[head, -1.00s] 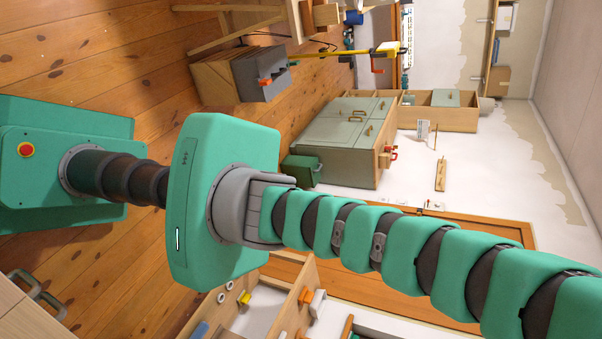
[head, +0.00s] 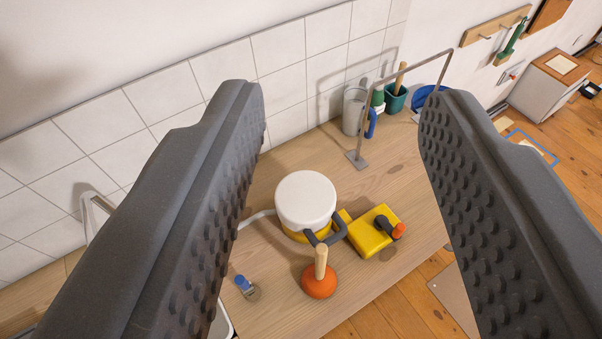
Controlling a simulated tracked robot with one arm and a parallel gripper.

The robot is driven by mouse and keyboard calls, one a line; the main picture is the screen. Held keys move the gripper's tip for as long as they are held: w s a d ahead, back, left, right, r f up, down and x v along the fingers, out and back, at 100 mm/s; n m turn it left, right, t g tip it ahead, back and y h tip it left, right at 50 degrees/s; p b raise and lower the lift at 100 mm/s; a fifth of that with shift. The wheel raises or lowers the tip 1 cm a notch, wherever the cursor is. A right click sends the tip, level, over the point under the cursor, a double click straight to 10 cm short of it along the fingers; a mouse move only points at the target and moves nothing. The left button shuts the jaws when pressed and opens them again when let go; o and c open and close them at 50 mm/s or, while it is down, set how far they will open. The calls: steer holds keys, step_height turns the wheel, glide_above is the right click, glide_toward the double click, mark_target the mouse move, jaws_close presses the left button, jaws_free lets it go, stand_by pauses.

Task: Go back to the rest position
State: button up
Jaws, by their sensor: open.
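My gripper (head: 340,125) shows from behind in the head view, its two dark studded fingers spread wide apart. Nothing is between the fingers; they are open above a wooden worktop (head: 290,262). My arm and base do not show now.
On the worktop stand a white-topped yellow pot-like thing (head: 306,200), a yellow box-shaped tool (head: 373,232), an orange plunger (head: 319,280) and a small blue-ended item (head: 245,286). A metal frame (head: 357,160) and containers (head: 396,98) stand by the tiled wall (head: 160,98). Wooden floor lies right.

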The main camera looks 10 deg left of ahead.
steer(key=shift+s+r, duration=0.2)
steer(key=shift+f, duration=0.1)
step_height(320, 180, down, 6)
steer(key=b, duration=0.6)
steer(key=shift+f+b, duration=0.25)
steer(key=shift+b, duration=0.1)
stand_by(0.4)
